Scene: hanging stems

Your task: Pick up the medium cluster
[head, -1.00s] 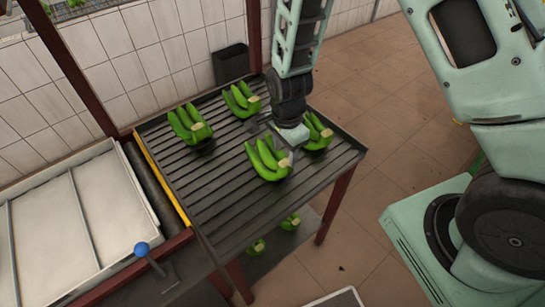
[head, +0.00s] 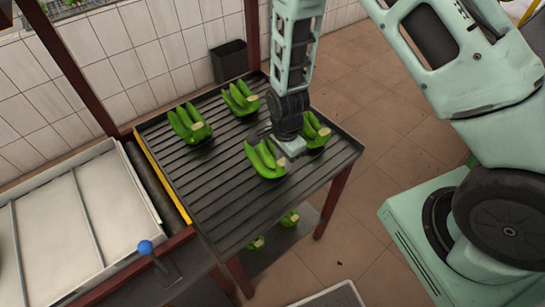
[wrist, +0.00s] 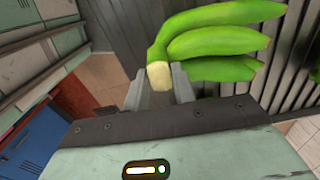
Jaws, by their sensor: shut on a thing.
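A green banana cluster (head: 265,160) is at the front middle of the slatted table (head: 222,200). My gripper (head: 282,160) is low over its right end. In the wrist view my gripper (wrist: 160,86) is shut on the pale cut crown of this cluster (wrist: 215,45), with one finger on each side. Its green fingers stretch up and right from the crown. Three more clusters are on the table: one at left (head: 190,124), one at the back (head: 240,98) and one at right (head: 316,132), close beside my gripper. I cannot tell whether the held cluster is clear of the slats.
A dark bin (head: 229,61) stands behind the table against the tiled wall. A white tray (head: 75,215) and a blue-knobbed lever (head: 145,247) are at left. More green fruit (head: 290,219) shows on a lower shelf. The slats at front left are bare.

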